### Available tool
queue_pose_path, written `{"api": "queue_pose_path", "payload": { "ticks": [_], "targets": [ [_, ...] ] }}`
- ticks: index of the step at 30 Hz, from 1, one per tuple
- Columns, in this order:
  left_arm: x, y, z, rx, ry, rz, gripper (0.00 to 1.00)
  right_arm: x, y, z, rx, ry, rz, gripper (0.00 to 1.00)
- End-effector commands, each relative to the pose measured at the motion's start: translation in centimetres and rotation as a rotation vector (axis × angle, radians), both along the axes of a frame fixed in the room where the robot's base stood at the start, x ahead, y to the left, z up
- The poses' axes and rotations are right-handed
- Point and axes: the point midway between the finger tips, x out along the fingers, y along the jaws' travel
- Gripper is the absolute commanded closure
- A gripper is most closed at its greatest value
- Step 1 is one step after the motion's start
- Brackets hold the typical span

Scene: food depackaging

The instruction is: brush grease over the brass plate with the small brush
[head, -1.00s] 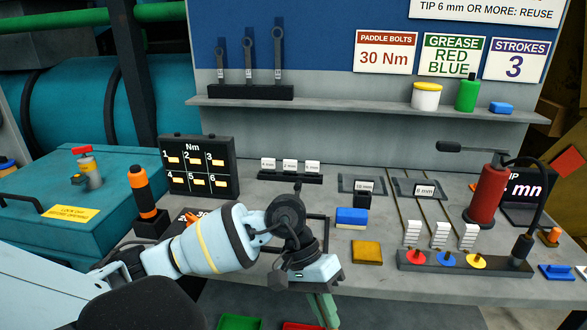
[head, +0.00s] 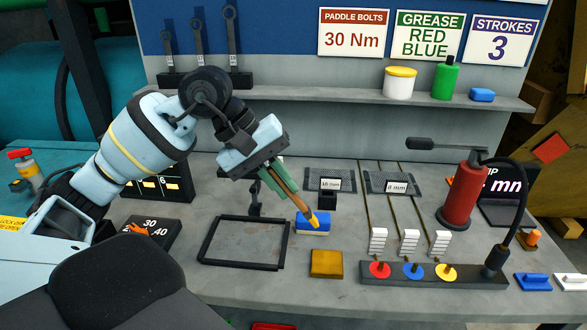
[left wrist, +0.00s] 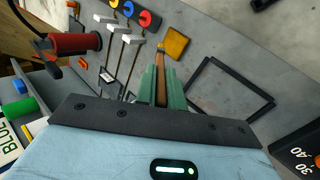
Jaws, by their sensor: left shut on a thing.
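The brass plate (head: 326,263) lies flat on the bench, a yellow-brown square; it also shows in the left wrist view (left wrist: 176,42). My left gripper (head: 277,180) has green fingers shut on the small brush (head: 294,196), which has a brown handle and a yellowish tip. The brush slants down to the right, its tip up and left of the plate in the head view. The tip overlaps a blue and white block (head: 313,229) there; I cannot tell whether they touch. In the left wrist view the brush (left wrist: 161,75) points towards the plate. My right gripper is out of view.
An empty black frame (head: 243,264) lies left of the plate. Right of it stands a dark block (head: 434,274) with red, blue and yellow fittings, and a red grease pump (head: 464,195). A shelf (head: 340,94) at the back holds a tub and a green bottle.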

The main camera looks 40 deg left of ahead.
Motion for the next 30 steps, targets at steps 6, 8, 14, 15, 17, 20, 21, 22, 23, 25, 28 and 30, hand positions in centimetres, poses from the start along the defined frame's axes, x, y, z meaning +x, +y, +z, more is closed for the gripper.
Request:
{"api": "queue_pose_path", "payload": {
  "ticks": [6, 8, 14, 15, 17, 20, 21, 22, 23, 25, 28, 30],
  "targets": [
    [0.0, 0.1, 0.0, -0.002, 0.002, 0.010, 1.00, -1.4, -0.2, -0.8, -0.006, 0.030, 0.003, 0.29],
    [0.0, 0.1, -0.3, -0.002, 0.004, 0.010, 1.00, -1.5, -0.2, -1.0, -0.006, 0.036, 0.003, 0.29],
    [0.0, 0.1, -2.3, -0.001, 0.010, 0.010, 1.00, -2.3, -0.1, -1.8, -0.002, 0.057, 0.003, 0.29],
    [0.0, 0.1, -2.7, -0.001, 0.010, 0.008, 1.00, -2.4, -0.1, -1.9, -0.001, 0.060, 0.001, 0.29],
    [0.0, 0.1, -3.3, -0.001, 0.010, 0.008, 1.00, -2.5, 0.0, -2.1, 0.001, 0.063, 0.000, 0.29],
    [0.0, 0.1, -4.2, 0.000, 0.008, 0.009, 1.00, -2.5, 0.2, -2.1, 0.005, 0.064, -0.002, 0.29],
    [0.0, 0.1, -4.4, 0.000, 0.006, 0.008, 1.00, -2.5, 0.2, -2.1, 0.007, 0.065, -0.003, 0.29],
    [0.0, 0.1, -4.5, 0.000, 0.006, 0.008, 1.00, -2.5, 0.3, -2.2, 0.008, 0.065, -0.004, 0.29],
    [0.0, 0.1, -4.7, 0.000, 0.006, 0.008, 1.00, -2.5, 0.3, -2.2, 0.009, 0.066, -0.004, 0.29],
    [0.0, 0.1, -4.9, -0.001, 0.004, 0.008, 1.00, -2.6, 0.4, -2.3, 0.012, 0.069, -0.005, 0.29],
    [0.0, 0.1, -4.9, -0.001, 0.001, 0.008, 1.00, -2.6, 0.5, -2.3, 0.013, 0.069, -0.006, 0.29],
    [0.0, 0.1, -4.9, -0.002, 0.000, 0.009, 1.00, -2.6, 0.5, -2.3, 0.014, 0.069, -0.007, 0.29]
  ]
}}
